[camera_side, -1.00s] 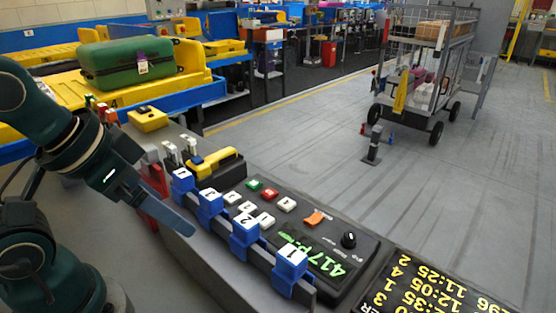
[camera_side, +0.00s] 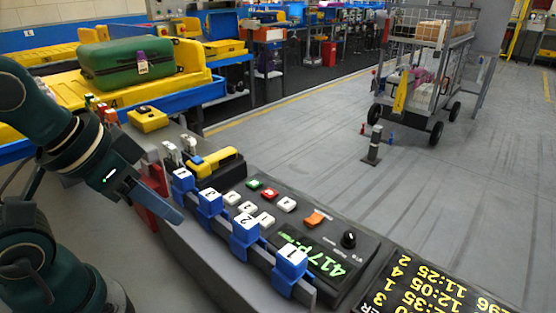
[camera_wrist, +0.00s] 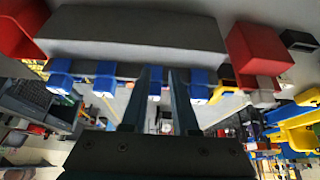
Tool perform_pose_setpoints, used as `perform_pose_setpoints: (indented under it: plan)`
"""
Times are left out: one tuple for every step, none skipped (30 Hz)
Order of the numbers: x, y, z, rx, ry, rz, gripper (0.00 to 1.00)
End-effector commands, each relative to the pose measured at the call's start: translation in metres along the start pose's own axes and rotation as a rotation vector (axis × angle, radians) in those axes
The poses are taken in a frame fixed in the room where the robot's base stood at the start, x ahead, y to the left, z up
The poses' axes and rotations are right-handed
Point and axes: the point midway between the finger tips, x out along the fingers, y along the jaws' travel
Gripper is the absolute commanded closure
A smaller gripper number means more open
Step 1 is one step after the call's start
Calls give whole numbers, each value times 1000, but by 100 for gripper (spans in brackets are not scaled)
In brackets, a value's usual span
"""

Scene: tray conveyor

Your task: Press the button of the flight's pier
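Four blue button housings line the console's near edge, with white numbered faces: 1 (camera_side: 290,262), 2 (camera_side: 245,230), a third (camera_side: 209,201) and a fourth (camera_side: 183,180) whose numbers are hard to read. The green display (camera_side: 310,255) reads 417 and partly hidden text. A flight board (camera_side: 430,290) with yellow rows is cut off at bottom right; no 417 row is readable. My gripper (camera_side: 178,216) is left of the housings, apart from them. In the wrist view, my gripper (camera_wrist: 164,75) shows a narrow empty gap between its fingers, with blue housings (camera_wrist: 106,70) beyond.
The console also bears small white, red and green keys (camera_side: 253,184), an orange key (camera_side: 316,217) and a black knob (camera_side: 349,240). A yellow handle (camera_side: 217,162) stands behind the fourth housing. A green suitcase (camera_side: 125,65) lies in a yellow tray.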

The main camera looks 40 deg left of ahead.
Motion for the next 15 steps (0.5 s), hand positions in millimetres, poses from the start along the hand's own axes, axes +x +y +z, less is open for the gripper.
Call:
perform_pose_setpoints:
  plan:
    - [0,0,0,0,0,0,96]
    - [0,0,0,0,0,0,100]
    - [0,0,0,0,0,0,100]
    - [0,0,0,0,0,0,100]
    - [0,0,0,0,0,0,100]
    - [0,0,0,0,0,0,100]
    - [0,0,0,0,0,0,100]
    - [0,0,0,0,0,0,100]
    - [0,0,0,0,0,0,100]
    - [0,0,0,0,0,0,100]
    - [0,0,0,0,0,0,100]
    - [0,0,0,0,0,0,100]
    - [0,0,0,0,0,0,100]
    - [0,0,0,0,0,0,100]
    - [0,0,0,0,0,0,100]
